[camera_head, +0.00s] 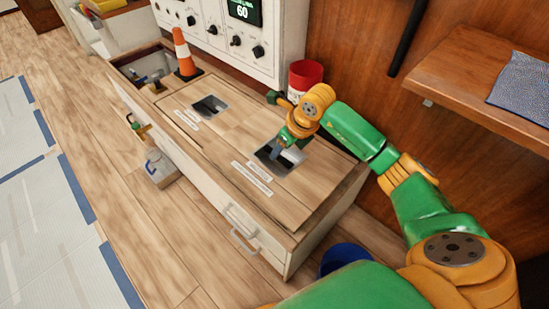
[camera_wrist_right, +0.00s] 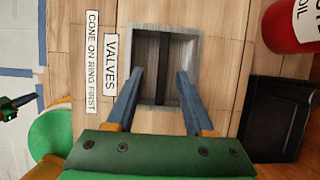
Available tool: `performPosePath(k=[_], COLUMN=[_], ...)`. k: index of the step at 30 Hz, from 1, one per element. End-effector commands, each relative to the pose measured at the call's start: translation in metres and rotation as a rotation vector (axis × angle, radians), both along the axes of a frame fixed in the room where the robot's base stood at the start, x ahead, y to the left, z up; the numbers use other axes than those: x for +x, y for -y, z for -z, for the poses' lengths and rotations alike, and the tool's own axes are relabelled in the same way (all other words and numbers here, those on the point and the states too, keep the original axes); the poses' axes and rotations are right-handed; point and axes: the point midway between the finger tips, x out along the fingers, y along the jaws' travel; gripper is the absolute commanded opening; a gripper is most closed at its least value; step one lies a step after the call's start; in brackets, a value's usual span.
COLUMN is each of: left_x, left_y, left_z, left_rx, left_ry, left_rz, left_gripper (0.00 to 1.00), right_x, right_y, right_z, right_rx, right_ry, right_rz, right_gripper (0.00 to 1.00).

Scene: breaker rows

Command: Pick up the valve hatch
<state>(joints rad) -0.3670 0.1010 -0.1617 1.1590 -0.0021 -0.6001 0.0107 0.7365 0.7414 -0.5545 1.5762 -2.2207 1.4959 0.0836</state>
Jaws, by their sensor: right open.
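The valve hatch (camera_head: 307,185) is a wooden panel set in the top of the low cabinet, its label reading VALVES (camera_wrist_right: 110,62). It has a grey-framed square recess (camera_wrist_right: 191,52) with a dark bar (camera_wrist_right: 163,68) across it. My right gripper (camera_wrist_right: 159,78) is open, its two fingers over the recess, one on each side of the bar. In the head view, my right gripper (camera_head: 275,152) is above the same recess and hides part of it. I cannot tell whether the fingers touch the bar. My left gripper is not identifiable in either view.
A second recess (camera_head: 209,106) lies farther left on the cabinet top. An orange cone (camera_head: 186,55) stands beside an open compartment (camera_head: 137,66). A second label reads CONE ON RING FIRST (camera_wrist_right: 92,62).

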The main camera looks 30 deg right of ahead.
Motion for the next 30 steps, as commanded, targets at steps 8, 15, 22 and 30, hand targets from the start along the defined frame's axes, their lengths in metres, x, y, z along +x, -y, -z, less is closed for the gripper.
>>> performPosePath(k=[8, 15, 22, 30], left_x=[0.021, 0.024, 0.024, 0.024], left_y=[0.011, 0.012, 0.012, 0.012], left_z=[-0.008, -0.015, -0.014, -0.013], left_rx=[-0.017, -0.017, -0.017, -0.017], left_ry=[0.015, 0.015, 0.015, 0.015], left_rz=[-0.002, -0.003, -0.003, -0.003], left_gripper=[0.0, 0.0, 0.0, 0.0], right_x=[0.016, 0.018, 0.018, 0.018], right_y=[0.0, -0.001, -0.001, -0.001], right_z=[0.049, 0.052, 0.053, 0.055], right_rx=[0.005, 0.004, 0.005, 0.005], right_ry=[-0.003, -0.001, -0.002, -0.002], right_rz=[0.001, 0.0, 0.0, 0.0], right_gripper=[0.53, 0.53, 0.53, 0.2])
